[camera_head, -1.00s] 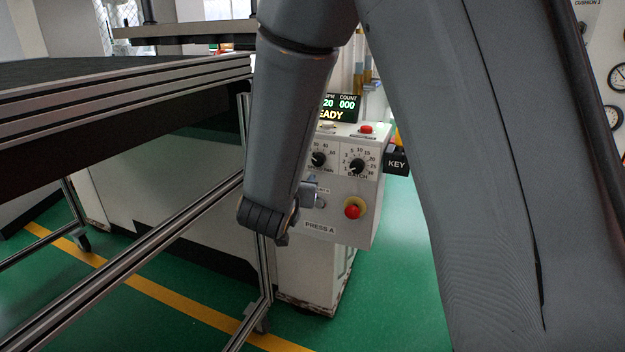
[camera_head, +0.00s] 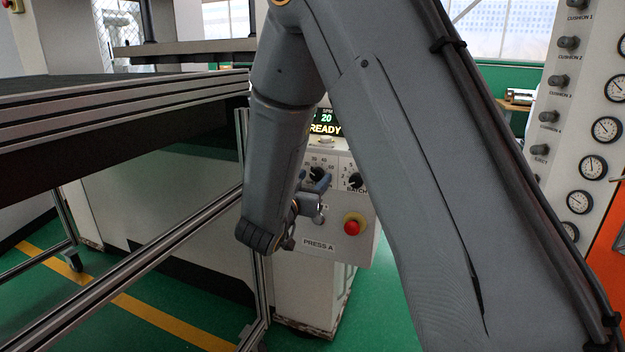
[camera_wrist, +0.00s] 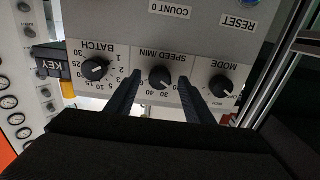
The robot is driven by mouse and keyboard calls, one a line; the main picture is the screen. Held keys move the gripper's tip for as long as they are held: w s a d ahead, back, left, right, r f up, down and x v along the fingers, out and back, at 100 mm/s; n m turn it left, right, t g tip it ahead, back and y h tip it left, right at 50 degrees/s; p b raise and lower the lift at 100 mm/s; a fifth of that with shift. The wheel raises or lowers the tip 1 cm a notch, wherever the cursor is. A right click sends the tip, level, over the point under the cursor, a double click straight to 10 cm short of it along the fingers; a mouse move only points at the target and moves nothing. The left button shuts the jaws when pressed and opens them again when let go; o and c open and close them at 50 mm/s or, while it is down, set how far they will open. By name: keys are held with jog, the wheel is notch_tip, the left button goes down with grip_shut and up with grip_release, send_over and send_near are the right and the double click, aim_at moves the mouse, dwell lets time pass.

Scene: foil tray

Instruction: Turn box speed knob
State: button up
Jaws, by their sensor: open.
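The speed knob (camera_wrist: 160,78) is a round black knob with a white pointer line, under the "SPEED/MIN" label. It is the middle of three knobs on the white control box (camera_wrist: 155,44), which appears upside down in the wrist view. My gripper (camera_wrist: 158,82) is open, with one dark finger on each side of the speed knob; gaps show between the fingers and the knob, and I cannot tell how deep the tips reach. In the head view the speed knob (camera_head: 317,174) sits just behind my gripper (camera_head: 315,183), partly hidden by it.
The batch knob (camera_wrist: 95,69) and the mode knob (camera_wrist: 221,86) flank the fingers closely. A metal-framed table (camera_head: 150,245) stands left of my arm.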

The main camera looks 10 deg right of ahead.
jog(key=shift+w, duration=0.1)
jog(key=c, duration=1)
jog(key=shift+c, duration=0.2)
